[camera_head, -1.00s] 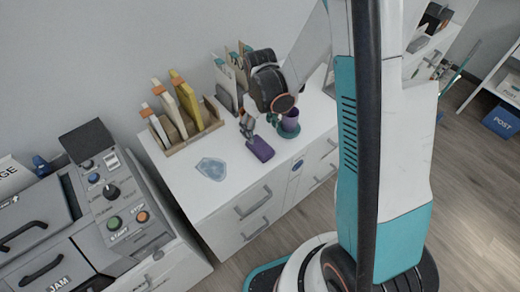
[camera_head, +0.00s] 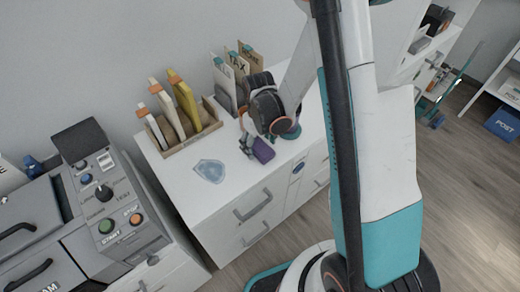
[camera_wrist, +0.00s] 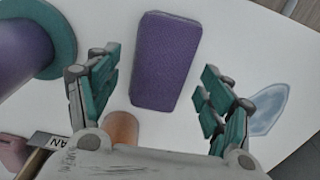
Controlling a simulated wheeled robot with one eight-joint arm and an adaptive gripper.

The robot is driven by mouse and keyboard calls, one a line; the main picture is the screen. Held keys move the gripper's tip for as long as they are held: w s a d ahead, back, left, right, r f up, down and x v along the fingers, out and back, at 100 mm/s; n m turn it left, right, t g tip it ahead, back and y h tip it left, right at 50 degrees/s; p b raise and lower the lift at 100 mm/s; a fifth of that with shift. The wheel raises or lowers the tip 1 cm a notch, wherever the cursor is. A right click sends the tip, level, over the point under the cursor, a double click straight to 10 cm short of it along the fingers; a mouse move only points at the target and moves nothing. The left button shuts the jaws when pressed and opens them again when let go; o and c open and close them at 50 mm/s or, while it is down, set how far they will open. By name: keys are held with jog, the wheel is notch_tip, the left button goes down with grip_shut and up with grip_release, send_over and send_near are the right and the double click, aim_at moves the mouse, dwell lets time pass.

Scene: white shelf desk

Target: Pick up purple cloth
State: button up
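The purple cloth (camera_wrist: 165,50) looks like a thick rounded block with a woven surface, lying on the white desk top. In the head view it (camera_head: 263,150) lies near the desk's front edge. My gripper (camera_wrist: 160,92) is open, its teal-padded fingers apart on either side of the cloth's line in the wrist view, with white desk showing between each finger and the cloth. No grip on the cloth shows. In the head view my gripper (camera_head: 247,145) is small and partly hidden, just left of the cloth. The height gap is hard to tell.
A purple cup (camera_wrist: 18,50) on a teal saucer (camera_wrist: 62,38) stands beside the cloth. An orange cylinder (camera_wrist: 122,127) is close to the cloth's end. A blue translucent shield-shaped piece (camera_head: 210,171) lies on clear desk to the left. A file rack (camera_head: 180,145) stands at the back.

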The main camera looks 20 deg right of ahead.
aim_at(259, 145)
jog(key=c, duration=0.9)
notch_tip(259, 145, up, 20)
jog(key=p, duration=0.7)
